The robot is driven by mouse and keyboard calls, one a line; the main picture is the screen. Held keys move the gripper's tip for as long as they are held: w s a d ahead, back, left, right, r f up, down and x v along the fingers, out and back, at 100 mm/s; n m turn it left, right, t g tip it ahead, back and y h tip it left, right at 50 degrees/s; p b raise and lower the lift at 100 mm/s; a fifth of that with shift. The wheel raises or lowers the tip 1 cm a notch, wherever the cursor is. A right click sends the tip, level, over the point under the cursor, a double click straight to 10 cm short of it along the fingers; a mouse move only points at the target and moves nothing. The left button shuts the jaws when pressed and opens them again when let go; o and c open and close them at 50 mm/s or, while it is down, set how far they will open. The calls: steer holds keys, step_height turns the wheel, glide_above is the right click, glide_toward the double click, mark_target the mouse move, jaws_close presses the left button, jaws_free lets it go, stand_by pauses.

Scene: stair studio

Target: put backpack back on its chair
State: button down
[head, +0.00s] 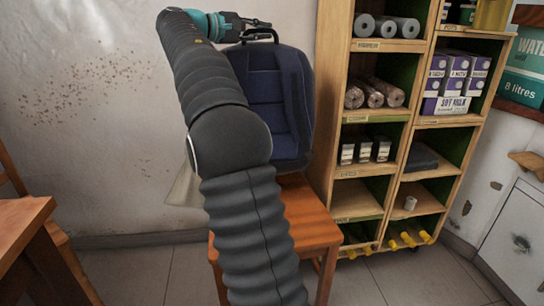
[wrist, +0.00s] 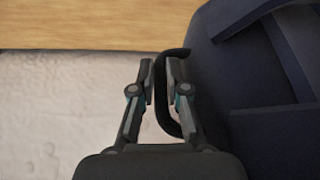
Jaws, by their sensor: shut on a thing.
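The dark blue backpack (head: 278,95) is upright above the orange-brown wooden chair (head: 309,219) in the head view. Its lower end is close to the seat; I cannot tell whether it touches. My arm hides its left part and much of the chair. My gripper (head: 257,23) is at the top of the backpack, at its black carry loop (head: 263,33). In the wrist view my gripper (wrist: 161,68) is shut on this loop (wrist: 162,112), which runs between the fingers, with the backpack (wrist: 245,75) to the right.
A wooden shelf unit (head: 324,119) with rolls, boxes and cartons stands just right of the backpack. A wooden table (head: 22,228) is at the lower left. A stained white wall (head: 90,110) is behind. Floor (head: 395,280) is clear at the lower right.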

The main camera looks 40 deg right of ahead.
mark_target(263, 68)
steer(key=shift+r, duration=0.15)
steer(key=shift+s+f+b, duration=0.1)
steer(key=shift+f+b, duration=1.6)
steer(key=shift+f, duration=3.45)
steer(key=c, duration=1.2)
jaws_free()
steer(key=a, duration=0.4)
steer(key=w+a, duration=0.1)
steer(key=a, duration=0.3)
steer(key=a+r+p, duration=0.1)
steer(key=a, duration=0.2)
steer(key=shift+w+a+r, duration=0.1)
steer(key=shift+w+a, duration=0.25)
steer(key=shift+a, duration=0.05)
